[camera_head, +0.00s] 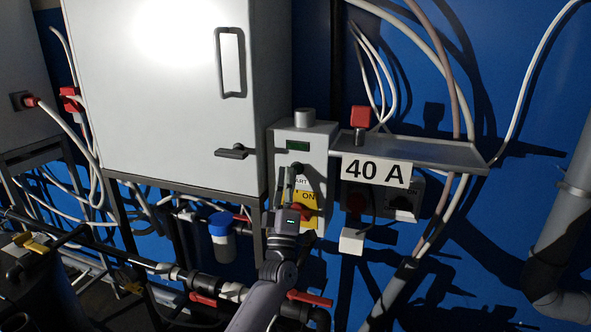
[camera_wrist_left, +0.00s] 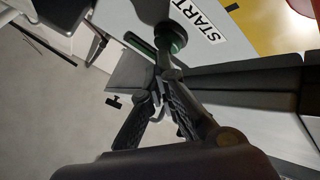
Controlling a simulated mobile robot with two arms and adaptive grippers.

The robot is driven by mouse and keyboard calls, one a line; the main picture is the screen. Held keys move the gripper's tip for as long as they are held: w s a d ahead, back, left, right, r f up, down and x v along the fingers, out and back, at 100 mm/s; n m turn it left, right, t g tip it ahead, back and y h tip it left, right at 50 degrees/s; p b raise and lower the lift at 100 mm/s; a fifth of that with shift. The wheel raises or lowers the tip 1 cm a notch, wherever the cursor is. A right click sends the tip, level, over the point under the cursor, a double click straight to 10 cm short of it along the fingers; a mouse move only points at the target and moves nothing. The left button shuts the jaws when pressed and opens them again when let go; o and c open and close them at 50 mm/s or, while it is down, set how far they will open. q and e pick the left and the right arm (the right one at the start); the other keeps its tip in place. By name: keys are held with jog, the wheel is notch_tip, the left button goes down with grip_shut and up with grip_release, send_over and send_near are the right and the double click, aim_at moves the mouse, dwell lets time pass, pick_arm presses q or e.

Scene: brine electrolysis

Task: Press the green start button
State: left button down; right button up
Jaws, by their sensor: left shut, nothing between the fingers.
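The green start button (camera_wrist_left: 171,39) is a dark green round knob beside the START label (camera_wrist_left: 201,19) in the left wrist view. It sits on the front of a light grey control box (camera_head: 290,132), below a small green display (camera_head: 298,146). My left gripper (camera_head: 293,172) is in front of the box, near the START label, and hides the button area in the head view. Its fingers (camera_wrist_left: 163,76) are shut and empty, with the tips close to the button. I cannot tell whether they touch it. My right gripper is not in view.
A white cabinet (camera_head: 165,110) stands left. A metal shelf (camera_head: 440,151) with a 40 A sign (camera_head: 376,171) juts out right. Pipes and cables run below.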

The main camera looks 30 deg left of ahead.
pick_arm(q)
jog(key=shift+s+d, duration=0.1)
jog(key=shift+s, duration=0.4)
jog(key=s+p, duration=0.1)
jog(key=s, duration=0.1)
jog(key=s+d+p, duration=0.1)
jog(key=s, duration=0.1)
jog(key=shift+s+d+p, duration=0.1)
jog(key=shift+s+p, duration=0.25)
jog(key=shift+s, duration=0.05)
dwell(0.6)
